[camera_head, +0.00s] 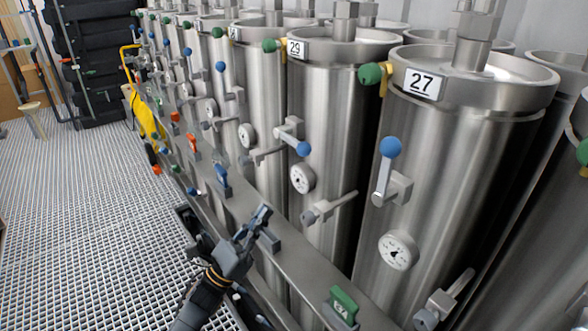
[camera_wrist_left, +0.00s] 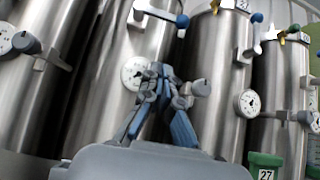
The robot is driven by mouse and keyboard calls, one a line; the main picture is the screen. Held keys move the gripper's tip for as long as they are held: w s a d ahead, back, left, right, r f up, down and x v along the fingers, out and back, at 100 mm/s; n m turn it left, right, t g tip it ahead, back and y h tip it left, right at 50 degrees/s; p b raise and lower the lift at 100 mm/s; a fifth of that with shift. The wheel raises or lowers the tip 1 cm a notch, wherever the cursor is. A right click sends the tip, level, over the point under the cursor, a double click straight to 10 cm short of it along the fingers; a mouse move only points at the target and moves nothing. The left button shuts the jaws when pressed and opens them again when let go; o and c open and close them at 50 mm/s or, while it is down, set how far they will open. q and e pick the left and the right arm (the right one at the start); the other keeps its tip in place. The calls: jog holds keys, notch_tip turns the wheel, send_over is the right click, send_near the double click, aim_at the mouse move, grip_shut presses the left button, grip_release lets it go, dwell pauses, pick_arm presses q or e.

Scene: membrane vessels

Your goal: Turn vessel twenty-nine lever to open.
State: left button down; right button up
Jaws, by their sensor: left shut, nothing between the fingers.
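Vessel twenty-nine (camera_head: 335,85) is a steel cylinder with a "29" plate (camera_head: 296,48), near the middle of the head view. Its blue-knobbed lever (camera_head: 303,148) lies nearly level, tipped slightly down to the right. In the wrist view a lever that looks like the same one (camera_wrist_left: 158,12) points right at the top. Below it are a round gauge (camera_head: 302,179) and a grey lower handle (camera_head: 330,207). My left gripper (camera_head: 262,215) is shut and empty, low in front of the vessels and apart from the lever; its fingers (camera_wrist_left: 165,85) fill the middle of the wrist view. My right gripper is out of view.
Vessel 27 (camera_head: 450,140) stands to the right, its blue-knobbed lever (camera_head: 390,148) upright. A steel rail (camera_head: 300,262) runs in front, bearing a green tag (camera_head: 343,305), a blue tag (camera_head: 222,180) and orange ones. Grated floor (camera_head: 80,220) is open at left.

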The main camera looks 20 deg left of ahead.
pick_arm(q)
jog(key=p, duration=0.3)
send_near(291, 141)
jog(key=w+d, duration=0.4)
jog(key=shift+w+r+p, duration=0.1)
jog(key=shift+r+p, duration=1.05)
jog(key=shift+r, duration=0.35)
jog(key=shift+w+a, duration=0.1)
